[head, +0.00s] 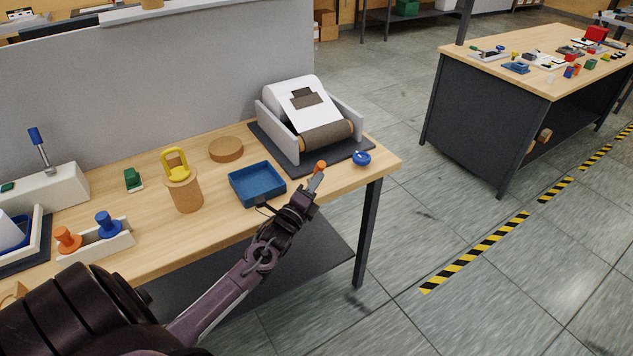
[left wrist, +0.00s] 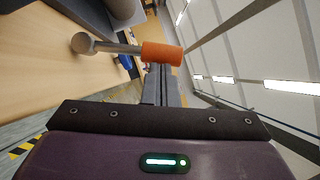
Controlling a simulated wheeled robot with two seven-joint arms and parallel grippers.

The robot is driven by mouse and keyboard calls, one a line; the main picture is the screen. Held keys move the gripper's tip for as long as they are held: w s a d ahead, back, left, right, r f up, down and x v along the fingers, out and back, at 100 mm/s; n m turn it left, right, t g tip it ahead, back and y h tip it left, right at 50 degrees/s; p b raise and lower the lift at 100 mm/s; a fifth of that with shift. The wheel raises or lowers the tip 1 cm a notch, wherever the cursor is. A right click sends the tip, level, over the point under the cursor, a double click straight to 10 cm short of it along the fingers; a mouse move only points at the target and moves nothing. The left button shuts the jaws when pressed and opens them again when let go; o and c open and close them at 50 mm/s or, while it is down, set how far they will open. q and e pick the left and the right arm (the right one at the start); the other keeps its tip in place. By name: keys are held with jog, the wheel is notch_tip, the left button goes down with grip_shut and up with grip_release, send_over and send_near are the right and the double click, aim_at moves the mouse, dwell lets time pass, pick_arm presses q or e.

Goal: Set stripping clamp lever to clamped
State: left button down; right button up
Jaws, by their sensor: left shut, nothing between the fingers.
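A lever with an orange grip (head: 320,166) stands at the front edge of the bench, by the unit with the white paper roll (head: 302,98). In the left wrist view the lever's orange grip (left wrist: 162,53) lies across the picture, on a metal rod (left wrist: 112,46) with a round pivot end. My left gripper (head: 314,184) is shut and empty. Its fingertips (left wrist: 160,72) are right at the orange grip; I cannot tell whether they touch it. A second lever, with a blue grip (head: 35,137), stands on a white block at far left. My right gripper is not in view.
A blue tray (head: 257,199), a cork disc (head: 226,149), a yellow-handled weight (head: 184,194) and a rack with orange and blue knobs (head: 105,243) stand on the bench. A blue knob (head: 361,158) sits right of the lever. A grey panel (head: 150,85) stands behind.

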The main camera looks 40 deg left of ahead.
pick_arm(q)
jog(key=shift+a+r, duration=0.15)
jog(key=shift+r, duration=0.1)
jog(key=shift+w+a+r+n+g+y+p, duration=0.2)
jog(key=shift+a+r+n+g+y+p, duration=0.25)
jog(key=shift+n+p, duration=0.55)
jog(key=w+a+r+n+g+h+p, duration=0.1)
jog(key=w+a+n+g+p, duration=0.1)
jog(key=a+n+p, duration=0.4)
jog(key=shift+w+a+r+g, duration=0.2)
jog(key=shift+w+r+g, duration=0.15)
jog(key=shift+g, duration=0.5)
